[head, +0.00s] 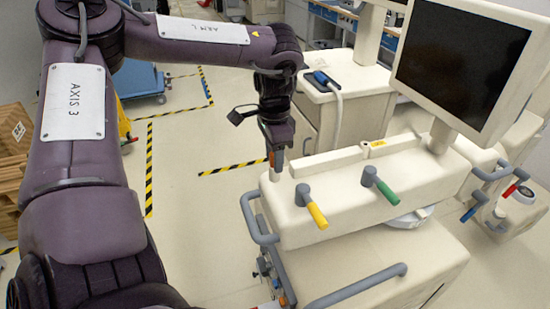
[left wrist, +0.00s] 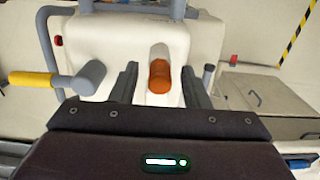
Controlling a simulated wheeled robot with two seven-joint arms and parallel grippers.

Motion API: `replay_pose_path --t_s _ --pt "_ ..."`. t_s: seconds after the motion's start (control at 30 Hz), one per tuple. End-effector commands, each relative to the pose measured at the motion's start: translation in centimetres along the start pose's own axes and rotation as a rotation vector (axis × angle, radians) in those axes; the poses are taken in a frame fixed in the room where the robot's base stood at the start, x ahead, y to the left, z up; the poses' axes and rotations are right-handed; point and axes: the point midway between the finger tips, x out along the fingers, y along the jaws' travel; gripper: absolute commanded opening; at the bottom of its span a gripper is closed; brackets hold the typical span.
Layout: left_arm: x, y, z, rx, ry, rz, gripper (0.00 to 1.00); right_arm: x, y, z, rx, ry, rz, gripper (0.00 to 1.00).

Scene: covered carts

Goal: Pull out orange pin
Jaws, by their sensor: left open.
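The orange pin (left wrist: 159,76) stands at the end of the cream cart top, its rounded orange end toward the left wrist camera and a pale part behind it. In the head view only a small orange-brown part of the pin (head: 279,160) shows beneath my gripper. My left gripper (head: 277,151) points down over that end of the cart. In the left wrist view its fingers (left wrist: 158,72) are open, one on each side of the pin, with visible gaps. Whether the fingertips reach past the pin's end is hard to tell. My right gripper is not in view.
The cart top (head: 340,222) carries a yellow-handled lever (head: 312,207) and a green-handled lever (head: 381,186). A monitor (head: 463,65) stands at its right. A grey rail (head: 257,220) runs along the cart's left end. Another cart (head: 345,95) stands behind.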

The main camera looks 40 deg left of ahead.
Motion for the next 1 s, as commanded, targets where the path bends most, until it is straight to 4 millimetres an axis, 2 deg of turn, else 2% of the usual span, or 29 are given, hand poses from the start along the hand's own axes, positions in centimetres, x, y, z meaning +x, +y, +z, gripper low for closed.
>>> replay_pose_path --t_s 1.0 --pt "-0.1 0.0 0.01 0.0 0.0 0.0 0.42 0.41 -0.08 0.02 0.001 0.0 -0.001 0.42"
